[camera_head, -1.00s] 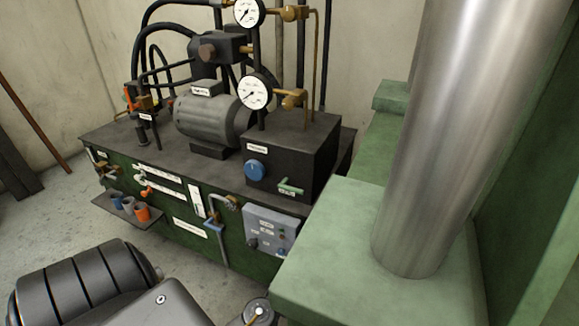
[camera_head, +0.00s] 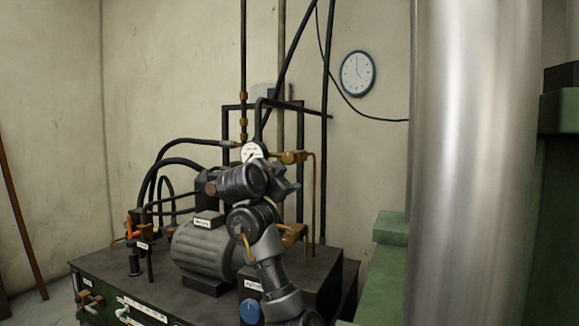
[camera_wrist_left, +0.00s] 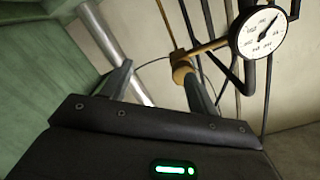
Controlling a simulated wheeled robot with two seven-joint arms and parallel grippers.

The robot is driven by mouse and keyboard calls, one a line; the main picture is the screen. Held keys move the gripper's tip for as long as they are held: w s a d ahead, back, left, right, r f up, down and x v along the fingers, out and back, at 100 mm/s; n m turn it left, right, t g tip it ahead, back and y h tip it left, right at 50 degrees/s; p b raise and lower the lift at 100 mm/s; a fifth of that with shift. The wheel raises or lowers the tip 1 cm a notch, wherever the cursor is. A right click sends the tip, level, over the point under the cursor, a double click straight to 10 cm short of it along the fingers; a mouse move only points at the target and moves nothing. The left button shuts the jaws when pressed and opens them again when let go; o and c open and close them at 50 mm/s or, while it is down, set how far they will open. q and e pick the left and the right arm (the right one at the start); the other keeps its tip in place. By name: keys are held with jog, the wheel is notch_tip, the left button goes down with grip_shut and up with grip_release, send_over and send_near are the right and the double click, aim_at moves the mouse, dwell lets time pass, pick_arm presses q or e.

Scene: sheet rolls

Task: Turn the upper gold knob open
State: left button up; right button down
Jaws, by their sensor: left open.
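The upper gold knob (camera_head: 296,157) sits on its brass stem just right of the upper round gauge (camera_head: 254,151). My left gripper (camera_head: 287,184) is just below the knob in the head view, with the arm coming up from below. In the left wrist view, the gold knob (camera_wrist_left: 182,70) is close to the tip of the right finger, and the gauge (camera_wrist_left: 259,34) is to its right. The left gripper (camera_wrist_left: 157,76) is open, with nothing between its fingers. I cannot tell whether a finger touches the knob. My right gripper is not in view.
A grey motor (camera_head: 203,250) and black pipes stand close by on the bench. A thick steel column (camera_head: 470,160) and green frame (camera_head: 391,228) stand to the right.

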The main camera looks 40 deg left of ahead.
aim_at(288, 157)
pick_arm(q)
jog(key=s+a+r, duration=0.1)
jog(key=s+r, duration=0.2)
jog(key=r, duration=0.2)
jog(key=shift+t+y, duration=0.3)
jog(key=shift+t, duration=0.1)
jog(key=p+x, duration=0.4)
jog(key=x, duration=0.5)
jog(key=shift+w+a+f, duration=0.1)
jog(key=shift+a+f, duration=0.05)
jog(key=shift+p+x, duration=0.3)
jog(key=shift+x, duration=0.55)
jog(key=shift+f, duration=0.15)
jog(key=c, duration=1)
